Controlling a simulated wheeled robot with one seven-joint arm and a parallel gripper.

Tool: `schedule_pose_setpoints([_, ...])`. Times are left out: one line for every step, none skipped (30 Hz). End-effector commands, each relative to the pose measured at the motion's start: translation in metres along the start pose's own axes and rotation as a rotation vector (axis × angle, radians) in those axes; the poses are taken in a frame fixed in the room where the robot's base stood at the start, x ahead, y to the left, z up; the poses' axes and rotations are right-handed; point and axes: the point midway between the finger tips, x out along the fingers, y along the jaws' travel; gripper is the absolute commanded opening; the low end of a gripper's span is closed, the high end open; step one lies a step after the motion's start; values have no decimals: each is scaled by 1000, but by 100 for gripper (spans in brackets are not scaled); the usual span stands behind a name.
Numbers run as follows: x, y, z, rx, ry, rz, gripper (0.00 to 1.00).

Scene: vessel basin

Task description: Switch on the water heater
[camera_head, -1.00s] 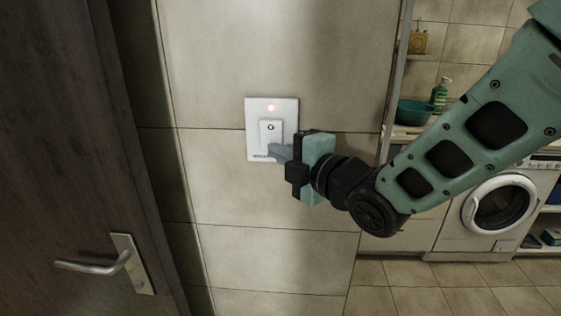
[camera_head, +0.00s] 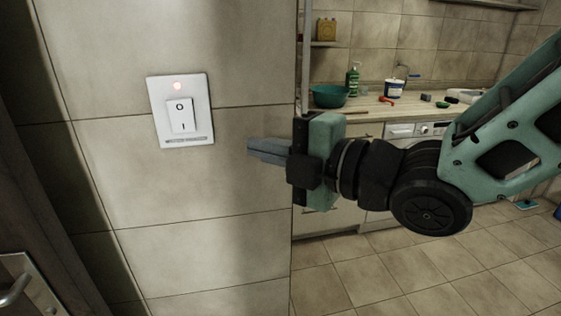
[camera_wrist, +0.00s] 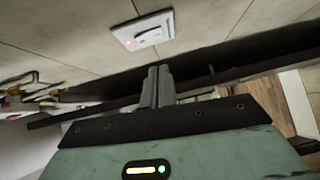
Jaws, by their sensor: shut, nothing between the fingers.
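The water heater switch (camera_head: 181,112) is a white wall plate on the tiled wall, left of centre in the head view. Its red light glows at the top, and a white rocker (camera_head: 181,116) marked O above and I below sits under it. The switch also shows at the top of the wrist view (camera_wrist: 144,31), with the red light visible. My gripper (camera_head: 252,150) is to the right of the plate and apart from it. Its grey fingers are shut and empty, pointing left; they also show in the wrist view (camera_wrist: 157,70).
A dark door with a metal handle (camera_head: 18,285) is at the lower left. Behind my arm on the right is a counter with a teal bowl (camera_head: 329,96), a green bottle (camera_head: 352,79) and a white tub (camera_head: 395,88). Tiled floor (camera_head: 400,275) is open at the lower right.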

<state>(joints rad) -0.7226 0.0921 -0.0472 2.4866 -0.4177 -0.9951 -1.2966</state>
Motion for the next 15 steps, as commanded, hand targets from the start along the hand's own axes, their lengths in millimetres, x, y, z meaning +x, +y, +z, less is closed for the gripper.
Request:
schedule_pose_setpoints([-7, 0, 1, 0, -3, 3, 0])
schedule_pose_setpoints([-11, 0, 1, 0, -2, 2, 0])
schedule_pose_setpoints([-15, 0, 1, 0, -1, 2, 0])
schedule_pose_setpoints([-17, 0, 1, 0, -1, 2, 0])
schedule_pose_setpoints([-19, 0, 0, 0, -1, 1, 0])
schedule_pose_setpoints([-22, 0, 0, 1, -1, 1, 0])
schedule_pose_setpoints([-23, 0, 0, 1, -1, 0, 0])
schedule_pose_setpoints([-24, 0, 0, 1, -1, 1, 0])
schedule_pose_setpoints([-25, 0, 0, 1, -1, 1, 0])
schedule_pose_setpoints([-25, 0, 0, 0, -1, 1, 0])
schedule_pose_setpoints([-25, 0, 0, 0, -1, 1, 0])
schedule_pose_setpoints([-25, 0, 0, 0, -1, 0, 0])
schedule_pose_setpoints([-25, 0, 0, 0, -1, 0, 0])
schedule_pose_setpoints([-25, 0, 0, 0, -1, 0, 0])
schedule_pose_setpoints([-25, 0, 0, 0, -1, 0, 0])
